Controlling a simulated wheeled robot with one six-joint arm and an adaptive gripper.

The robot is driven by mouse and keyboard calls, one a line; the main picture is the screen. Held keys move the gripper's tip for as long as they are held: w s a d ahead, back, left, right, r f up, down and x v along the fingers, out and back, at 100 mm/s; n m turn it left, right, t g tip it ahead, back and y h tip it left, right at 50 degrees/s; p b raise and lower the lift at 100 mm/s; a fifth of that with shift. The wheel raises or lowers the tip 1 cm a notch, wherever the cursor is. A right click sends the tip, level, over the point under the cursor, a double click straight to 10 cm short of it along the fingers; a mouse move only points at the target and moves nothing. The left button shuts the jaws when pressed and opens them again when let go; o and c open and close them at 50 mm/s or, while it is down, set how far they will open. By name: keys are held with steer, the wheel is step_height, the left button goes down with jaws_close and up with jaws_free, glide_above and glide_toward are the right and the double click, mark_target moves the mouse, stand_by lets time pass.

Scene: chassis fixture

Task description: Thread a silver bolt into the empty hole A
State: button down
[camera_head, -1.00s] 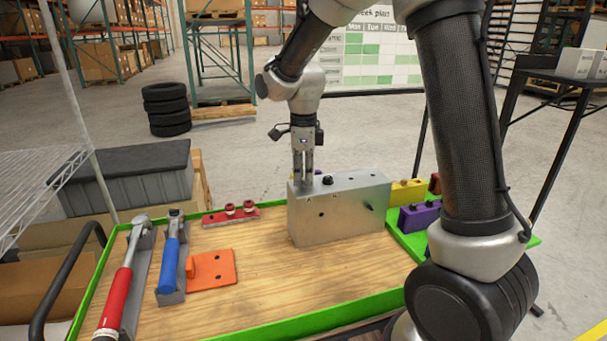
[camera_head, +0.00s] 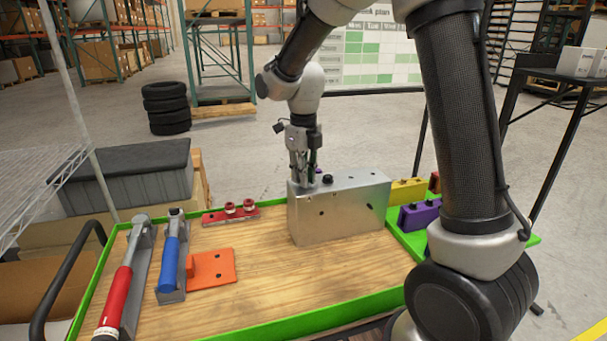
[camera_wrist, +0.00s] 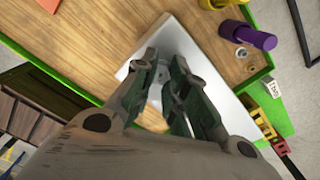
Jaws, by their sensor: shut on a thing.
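The silver chassis block (camera_head: 338,213) stands upright on the wooden table, with small holes in its front face and a black bolt head (camera_head: 327,179) on top. My gripper (camera_head: 303,180) points down at the left end of the block's top. In the wrist view my gripper (camera_wrist: 165,82) has its fingers close together over the block's metal face (camera_wrist: 182,40). A small silver piece (camera_wrist: 163,73), seemingly a bolt head, shows between the fingertips. The fingers hide most of it, and I cannot tell how deep it sits or read any hole letter.
An orange bracket (camera_head: 212,269), a red part (camera_head: 231,214), a blue-handled tool (camera_head: 170,255) and a red-handled tool (camera_head: 118,290) lie left of the block. Yellow (camera_head: 407,191) and purple (camera_head: 419,214) holders stand to the right. The table has a green rim (camera_head: 330,317).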

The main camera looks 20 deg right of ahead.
steer(key=shift+s+f, duration=0.2)
steer(key=c, duration=1.4)
jaws_free()
steer(key=shift+o, duration=0.2)
steer(key=shift+w+r, duration=0.1)
steer(key=shift+w, duration=0.05)
steer(key=shift+r, duration=1.3)
